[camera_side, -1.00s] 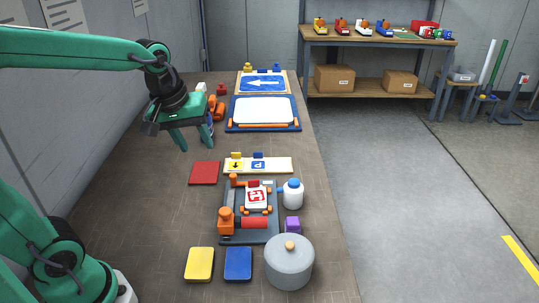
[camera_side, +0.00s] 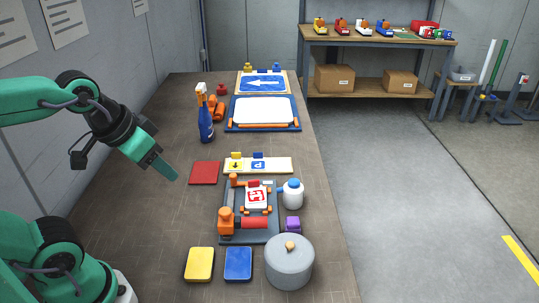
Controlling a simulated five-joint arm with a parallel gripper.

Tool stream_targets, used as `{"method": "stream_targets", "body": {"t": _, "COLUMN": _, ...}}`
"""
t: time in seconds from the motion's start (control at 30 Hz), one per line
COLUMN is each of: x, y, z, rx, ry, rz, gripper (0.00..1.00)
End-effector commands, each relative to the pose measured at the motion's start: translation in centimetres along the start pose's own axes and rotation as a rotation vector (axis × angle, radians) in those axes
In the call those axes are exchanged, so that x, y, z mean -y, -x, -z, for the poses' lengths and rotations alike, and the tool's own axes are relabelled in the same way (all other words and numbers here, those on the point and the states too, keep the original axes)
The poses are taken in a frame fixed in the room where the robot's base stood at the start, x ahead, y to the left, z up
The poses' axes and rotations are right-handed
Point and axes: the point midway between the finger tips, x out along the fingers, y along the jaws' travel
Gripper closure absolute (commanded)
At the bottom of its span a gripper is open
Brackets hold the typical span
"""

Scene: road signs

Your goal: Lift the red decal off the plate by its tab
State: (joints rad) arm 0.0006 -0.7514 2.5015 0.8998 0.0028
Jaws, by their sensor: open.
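The red decal (camera_side: 256,198) with a white symbol lies on a small white plate, held in a dark fixture (camera_side: 227,200) with orange clamps. A small red tab (camera_side: 254,184) shows at the decal's far edge. My gripper (camera_side: 168,172) is to the left of the fixture, above the table and apart from everything. It is seen from the side, so its fingers overlap; it is open and holds nothing I can see.
A red square (camera_side: 204,173) lies between my gripper and the fixture. A blue spray bottle (camera_side: 206,121) stands farther back.

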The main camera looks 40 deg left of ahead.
Motion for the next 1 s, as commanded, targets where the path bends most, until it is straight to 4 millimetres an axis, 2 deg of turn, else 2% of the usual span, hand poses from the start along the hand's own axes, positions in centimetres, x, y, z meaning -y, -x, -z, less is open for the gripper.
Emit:
{"method": "stream_targets", "body": {"t": 0.37, "x": 0.0, "y": 0.0, "z": 0.0, "rx": 0.0, "ry": 0.003, "rz": 0.0, "gripper": 0.57}}
{"method": "stream_targets", "body": {"t": 0.47, "x": 0.0, "y": 0.0, "z": 0.0, "rx": 0.0, "ry": 0.003, "rz": 0.0, "gripper": 0.66}}
{"method": "stream_targets", "body": {"t": 0.77, "x": 0.0, "y": 0.0, "z": 0.1, "rx": 0.001, "ry": 0.002, "rz": 0.0, "gripper": 0.66}}
{"method": "stream_targets", "body": {"t": 1.0, "x": 0.1, "y": -0.2, "z": 1.2, "rx": 0.024, "ry": -0.023, "rz": 0.001, "gripper": 0.66}}
